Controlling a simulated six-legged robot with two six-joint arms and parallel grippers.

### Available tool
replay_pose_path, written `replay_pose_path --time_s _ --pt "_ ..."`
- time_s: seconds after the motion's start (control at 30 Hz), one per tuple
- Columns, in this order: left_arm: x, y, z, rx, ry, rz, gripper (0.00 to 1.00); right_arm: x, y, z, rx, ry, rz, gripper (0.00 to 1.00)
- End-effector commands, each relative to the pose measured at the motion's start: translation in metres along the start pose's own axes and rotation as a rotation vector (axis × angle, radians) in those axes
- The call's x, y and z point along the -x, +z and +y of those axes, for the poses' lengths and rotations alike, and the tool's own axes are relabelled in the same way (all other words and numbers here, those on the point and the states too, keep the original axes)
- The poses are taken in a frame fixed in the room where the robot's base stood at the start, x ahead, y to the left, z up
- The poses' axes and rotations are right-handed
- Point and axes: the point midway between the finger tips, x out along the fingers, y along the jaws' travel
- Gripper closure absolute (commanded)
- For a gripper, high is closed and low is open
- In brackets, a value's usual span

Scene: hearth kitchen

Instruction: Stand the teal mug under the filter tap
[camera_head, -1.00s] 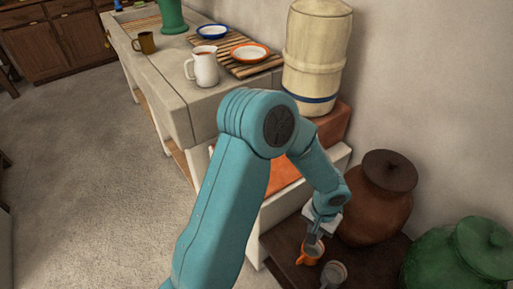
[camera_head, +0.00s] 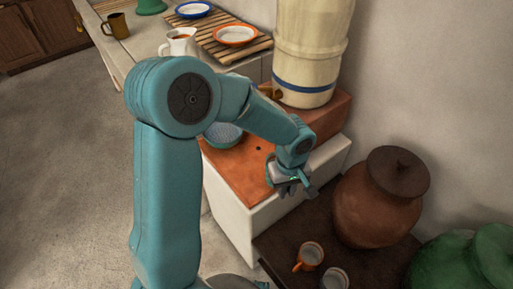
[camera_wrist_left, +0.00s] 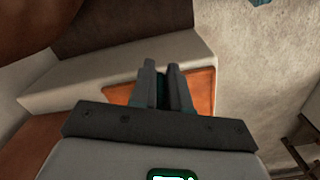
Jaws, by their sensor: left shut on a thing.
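My left gripper (camera_head: 290,188) is over the front edge of the orange-topped ledge, at the end of my teal arm. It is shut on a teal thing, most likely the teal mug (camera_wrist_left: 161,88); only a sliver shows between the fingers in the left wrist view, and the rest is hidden. The filter is a tall cream crock (camera_head: 308,50) with a blue band, standing on a terracotta block behind the ledge. Its small brown tap (camera_head: 270,92) sticks out low on the left side, above the ledge. My right gripper is not in view.
A blue-grey bowl (camera_head: 223,135) stands on the orange ledge (camera_head: 240,168), partly behind my arm. An orange mug (camera_head: 311,254) and a grey mug (camera_head: 335,278) stand on the low dark table. A brown lidded jar (camera_head: 378,200) and a green jar (camera_head: 470,262) are at right.

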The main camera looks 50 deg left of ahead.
Motion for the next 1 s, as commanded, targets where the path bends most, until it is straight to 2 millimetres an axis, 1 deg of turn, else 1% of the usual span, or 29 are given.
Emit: replay_pose_path --time_s 0.1,0.17,0.4,0.53,0.63,0.73,0.83,0.9,1.0 --pt "0.002 -0.031 -0.003 0.005 0.001 0.001 1.0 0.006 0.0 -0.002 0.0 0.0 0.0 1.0" --pt "0.003 -0.049 -0.005 0.004 0.001 0.001 1.0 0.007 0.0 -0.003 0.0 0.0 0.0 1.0" --pt "0.003 -0.12 -0.013 0.002 0.0 0.001 1.0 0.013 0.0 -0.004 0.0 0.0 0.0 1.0" --pt "0.003 -0.149 -0.015 0.001 0.001 0.002 1.0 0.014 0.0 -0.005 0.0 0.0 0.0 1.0" --pt "0.003 -0.162 -0.017 0.0 0.001 0.0 1.0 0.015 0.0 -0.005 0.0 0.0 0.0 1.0" --pt "0.0 -0.166 -0.017 -0.002 0.0 -0.001 1.0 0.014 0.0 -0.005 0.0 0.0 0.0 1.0" --pt "-0.012 -0.167 -0.017 -0.002 -0.001 -0.003 1.0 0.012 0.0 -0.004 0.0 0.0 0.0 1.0" --pt "-0.024 -0.168 -0.018 -0.002 -0.002 -0.003 1.0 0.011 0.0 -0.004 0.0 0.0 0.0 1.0" --pt "-0.033 -0.168 -0.017 -0.002 0.0 0.0 1.0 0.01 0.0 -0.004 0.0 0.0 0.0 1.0"
